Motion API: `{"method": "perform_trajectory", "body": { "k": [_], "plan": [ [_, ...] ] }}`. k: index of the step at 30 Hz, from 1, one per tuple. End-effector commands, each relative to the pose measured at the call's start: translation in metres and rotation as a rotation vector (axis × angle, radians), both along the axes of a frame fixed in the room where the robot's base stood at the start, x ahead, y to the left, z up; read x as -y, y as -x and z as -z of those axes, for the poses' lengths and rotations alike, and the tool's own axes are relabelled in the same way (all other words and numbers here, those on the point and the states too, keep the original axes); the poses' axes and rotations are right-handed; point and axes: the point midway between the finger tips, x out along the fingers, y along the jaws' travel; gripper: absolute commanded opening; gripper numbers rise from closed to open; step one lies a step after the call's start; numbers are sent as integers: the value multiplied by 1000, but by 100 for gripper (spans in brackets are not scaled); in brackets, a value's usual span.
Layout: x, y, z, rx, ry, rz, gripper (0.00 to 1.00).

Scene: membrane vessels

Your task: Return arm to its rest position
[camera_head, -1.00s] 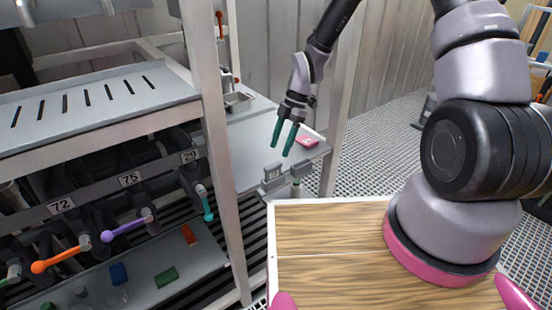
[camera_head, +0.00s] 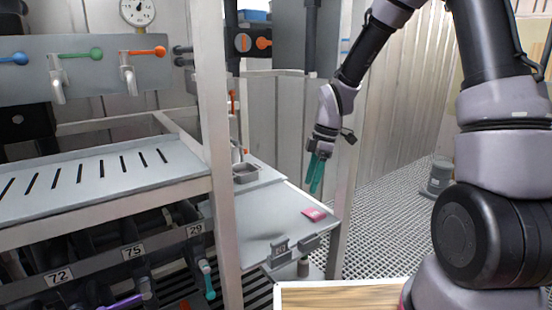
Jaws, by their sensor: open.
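My gripper (camera_head: 315,174) hangs from my arm right of the middle of the head view, its green fingers pointing down. The fingers are apart from each other, seen nearly edge-on, and nothing shows between them. In the picture the fingertips appear above the right part of the grey side shelf (camera_head: 262,240). A pink block (camera_head: 313,214) lies on that shelf, below the fingertips and apart from them. My arm rises from the lower right, bends at the top of the picture and comes down to the gripper.
A metal post (camera_head: 215,150) stands left of the shelf. A slotted tray (camera_head: 90,180) and valves with blue, green and orange handles (camera_head: 80,55) are at left. Grating floor (camera_head: 390,200) is open at right.

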Motion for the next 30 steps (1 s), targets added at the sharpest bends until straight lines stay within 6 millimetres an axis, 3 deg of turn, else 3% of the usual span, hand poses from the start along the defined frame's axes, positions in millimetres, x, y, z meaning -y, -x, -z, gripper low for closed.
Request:
{"method": "perform_trajectory", "body": {
  "k": [1, 8, 18, 24, 30],
  "plan": [
    [11, 0, -23, 26, 20, 97, 59],
    [56, 19, -108, 93, 37, 612, 59],
    [107, 83, -214, 143, -169, 1368, 59],
    [127, 129, -251, 97, -377, 1733, 59],
    [136, 155, -265, 34, -512, 1919, 59]
  ]
}}
